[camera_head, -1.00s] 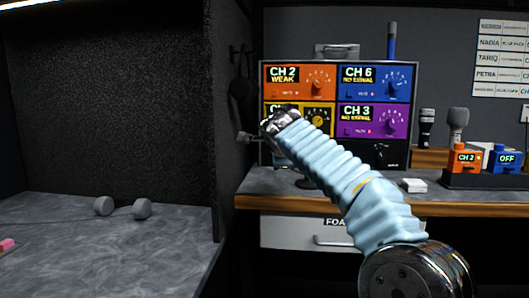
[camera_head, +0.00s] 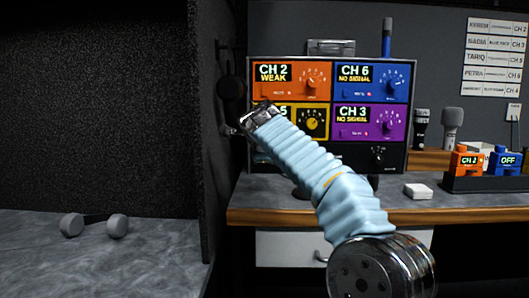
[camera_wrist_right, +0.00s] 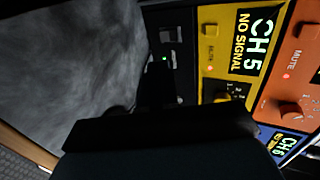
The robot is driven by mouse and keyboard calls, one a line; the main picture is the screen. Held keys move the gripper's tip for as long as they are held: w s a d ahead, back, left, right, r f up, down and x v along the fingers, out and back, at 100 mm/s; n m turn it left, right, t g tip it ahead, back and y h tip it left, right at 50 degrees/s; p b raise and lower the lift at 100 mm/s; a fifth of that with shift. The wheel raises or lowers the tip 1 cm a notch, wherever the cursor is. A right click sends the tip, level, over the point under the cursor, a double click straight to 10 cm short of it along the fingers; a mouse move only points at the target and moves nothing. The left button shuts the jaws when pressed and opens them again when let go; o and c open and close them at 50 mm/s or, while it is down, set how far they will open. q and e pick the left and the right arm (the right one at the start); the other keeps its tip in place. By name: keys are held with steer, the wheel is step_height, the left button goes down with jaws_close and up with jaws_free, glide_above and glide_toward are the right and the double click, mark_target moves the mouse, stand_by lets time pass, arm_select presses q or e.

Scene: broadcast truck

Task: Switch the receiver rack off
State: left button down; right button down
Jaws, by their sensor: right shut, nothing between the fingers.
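The receiver rack (camera_head: 328,59) stands on the desk with orange, blue, yellow and purple modules. Its lit displays read CH 2 WEAK, CH 6 NO SIGNAL and CH 3 NO SIGNAL; my right arm partly hides the yellow one. In the right wrist view the yellow module (camera_wrist_right: 212,52) reads CH 5 NO SIGNAL. Beside it is the black bottom panel (camera_wrist_right: 185,75) with small switch-like parts (camera_wrist_right: 171,34) and a green light (camera_wrist_right: 165,59). My right gripper (camera_head: 258,116) is shut and empty in front of the rack's left side; contact cannot be told. My left gripper is not in view.
A small white box (camera_head: 418,191) lies on the desk (camera_head: 300,214) right of my arm. Microphones (camera_head: 451,128) and a dock (camera_head: 490,183) with orange and blue packs stand further right. A dark partition (camera_head: 214,200) rises left of the rack. Headphones (camera_head: 117,225) lie on the left counter.

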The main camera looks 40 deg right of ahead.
steer(key=p+x, duration=0.4)
steer(key=x, duration=0.7)
steer(key=shift+w+d+f, duration=0.15)
steer(key=shift+w+d, duration=0.05)
steer(key=shift+d, duration=0.05)
steer(key=shift+f+b, duration=0.25)
steer(key=shift+b, duration=0.2)
steer(key=b, duration=0.2)
steer(key=shift+w+d+f+t+b, duration=0.15)
steer(key=shift+w+f+t+b, duration=0.05)
steer(key=shift+f+t+b, duration=0.1)
steer(key=shift+r+p, duration=0.3)
steer(key=shift+p, duration=0.1)
steer(key=shift+r, duration=0.15)
